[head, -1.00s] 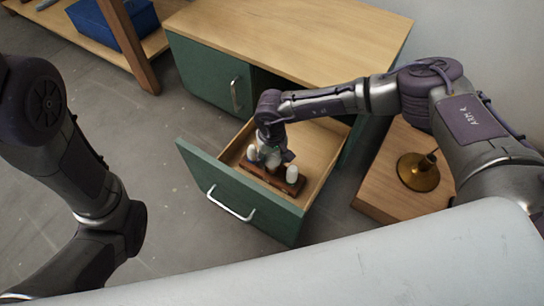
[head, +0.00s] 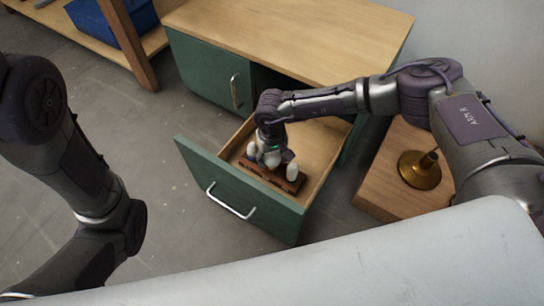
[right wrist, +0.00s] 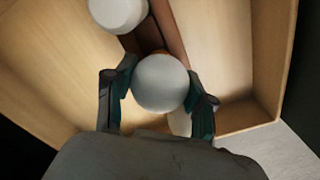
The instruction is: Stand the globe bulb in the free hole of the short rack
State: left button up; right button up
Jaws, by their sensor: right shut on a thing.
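The short rack (head: 265,175) is a brown wooden block inside the open drawer. It also shows as a brown bar in the right wrist view (right wrist: 172,30). My right gripper (right wrist: 160,88) is shut on the white globe bulb (right wrist: 160,82), with one finger on each side. In the head view the globe bulb (head: 271,158) is at the middle of the rack, between two other white bulbs. Its base is hidden, so I cannot tell whether it is in a hole. My left gripper is out of view.
One white bulb (head: 252,150) stands at the rack's left end and another (head: 292,171) at its right end. The drawer's green front (head: 240,195) and wooden walls surround the rack. A brass lamp base (head: 420,172) stands on a wooden surface to the right.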

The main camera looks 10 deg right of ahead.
jog(key=o, duration=1.1)
jog(key=shift+o, duration=0.2)
notch_tip(320, 180, up, 12)
